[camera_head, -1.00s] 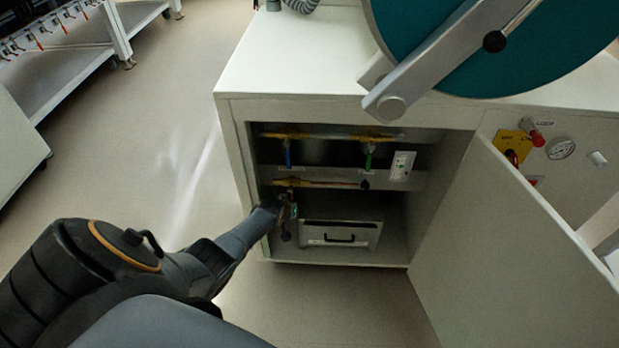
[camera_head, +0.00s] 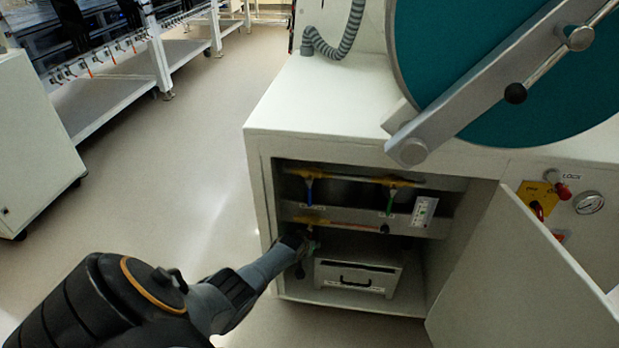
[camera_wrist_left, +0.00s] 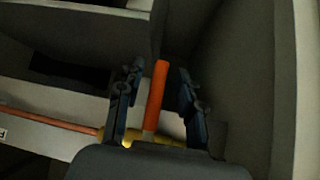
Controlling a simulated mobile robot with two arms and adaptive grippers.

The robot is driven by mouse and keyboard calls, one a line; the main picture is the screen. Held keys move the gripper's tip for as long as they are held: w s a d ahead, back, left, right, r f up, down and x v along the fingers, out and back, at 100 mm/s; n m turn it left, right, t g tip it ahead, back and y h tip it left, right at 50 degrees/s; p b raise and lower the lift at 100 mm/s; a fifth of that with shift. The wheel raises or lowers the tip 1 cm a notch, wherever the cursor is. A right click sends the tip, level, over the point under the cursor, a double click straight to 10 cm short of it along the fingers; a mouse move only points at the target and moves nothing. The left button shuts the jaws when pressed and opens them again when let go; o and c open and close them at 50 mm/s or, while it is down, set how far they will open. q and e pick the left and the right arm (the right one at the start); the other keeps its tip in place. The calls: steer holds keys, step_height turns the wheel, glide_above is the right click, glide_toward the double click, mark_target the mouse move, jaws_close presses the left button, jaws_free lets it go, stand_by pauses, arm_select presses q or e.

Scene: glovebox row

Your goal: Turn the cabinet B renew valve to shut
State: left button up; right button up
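In the left wrist view an orange lever handle (camera_wrist_left: 156,95) stands on a yellow valve body (camera_wrist_left: 165,139) on a pipe. My left gripper (camera_wrist_left: 156,92) is open, with one finger on each side of this lever and gaps showing between. In the head view my left gripper (camera_head: 303,243) is inside the open cabinet, at the left end of the lower pipe (camera_head: 345,223). It hides the orange lever there. Above it are a valve with a blue lever (camera_head: 309,193) and one with a green lever (camera_head: 390,201). I cannot read the valve labels. My right gripper is not in view.
A grey drawer box (camera_head: 358,277) with a black handle sits below the valves. The cabinet's left wall is close to my gripper. The open door (camera_head: 525,275) stands to the right. A large teal round hatch (camera_head: 490,65) is above. Floor at left is clear.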

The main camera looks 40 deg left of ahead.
arm_select(q)
steer(key=shift+s+d, duration=0.1)
steer(key=v, duration=1.2)
stand_by(0.9)
